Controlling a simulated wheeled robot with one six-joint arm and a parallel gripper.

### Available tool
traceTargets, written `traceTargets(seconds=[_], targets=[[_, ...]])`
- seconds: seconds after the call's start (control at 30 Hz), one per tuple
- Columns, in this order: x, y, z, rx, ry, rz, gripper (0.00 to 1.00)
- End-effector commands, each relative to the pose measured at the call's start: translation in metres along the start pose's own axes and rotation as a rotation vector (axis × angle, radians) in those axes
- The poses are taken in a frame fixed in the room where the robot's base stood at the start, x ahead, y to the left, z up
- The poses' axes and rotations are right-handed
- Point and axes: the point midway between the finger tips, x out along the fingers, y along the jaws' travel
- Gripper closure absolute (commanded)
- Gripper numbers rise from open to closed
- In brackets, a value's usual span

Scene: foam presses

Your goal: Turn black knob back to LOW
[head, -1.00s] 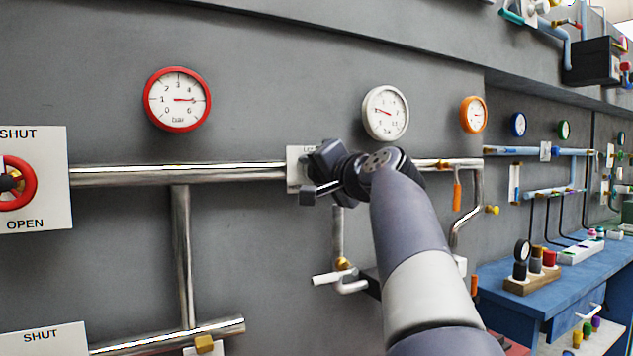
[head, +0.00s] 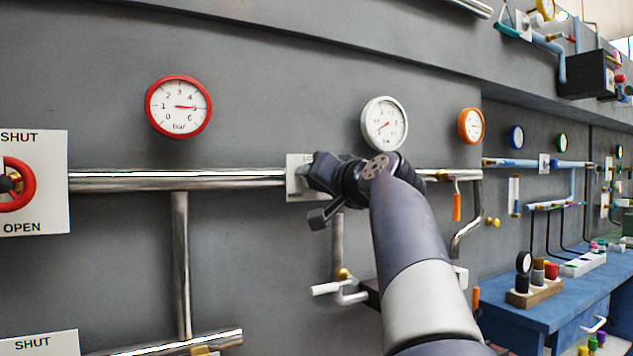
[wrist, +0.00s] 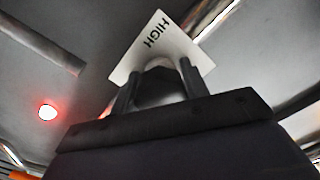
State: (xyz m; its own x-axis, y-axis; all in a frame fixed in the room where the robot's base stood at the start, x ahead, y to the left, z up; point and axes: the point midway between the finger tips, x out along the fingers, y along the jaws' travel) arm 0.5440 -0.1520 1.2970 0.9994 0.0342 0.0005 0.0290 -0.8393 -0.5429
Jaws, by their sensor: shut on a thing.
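The black knob (wrist: 160,90) shows dark between my fingers in the wrist view, in front of its white plate. The plate (wrist: 178,44) reads HIGH there and lies tilted in the picture. My gripper (wrist: 157,84) is shut on the knob, one finger on each side. In the head view my gripper (head: 318,178) is against the right part of the white plate (head: 294,188) on the steel pipe and hides the knob. Only the start of a LOW label shows at the plate's top. The white gauge (head: 385,123) above has its needle pointing lower left.
A red gauge (head: 178,107) and an orange gauge (head: 471,126) hang on the grey wall. A white lever handle (head: 327,289) sticks out below my gripper. A red valve wheel (head: 16,202) is at far left. A blue bench (head: 520,318) stands at right.

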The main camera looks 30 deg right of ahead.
Motion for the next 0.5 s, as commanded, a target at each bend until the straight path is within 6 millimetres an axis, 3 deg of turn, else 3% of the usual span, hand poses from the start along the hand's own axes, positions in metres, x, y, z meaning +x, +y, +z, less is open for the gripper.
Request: traceTargets(seconds=[0.17, 0.2, 0.43, 0.5], targets=[[0.0007, 0.0015, 0.0019, -0.002, -0.005, 0.002, 0.8], [0.0007, 0.0015, 0.0019, -0.002, -0.005, 0.002, 0.56], [0.0004, 0.0009, 0.001, -0.001, -0.003, 0.001, 0.37], [0.0003, 0.0006, 0.0008, -0.001, -0.002, 0.001, 0.35]])
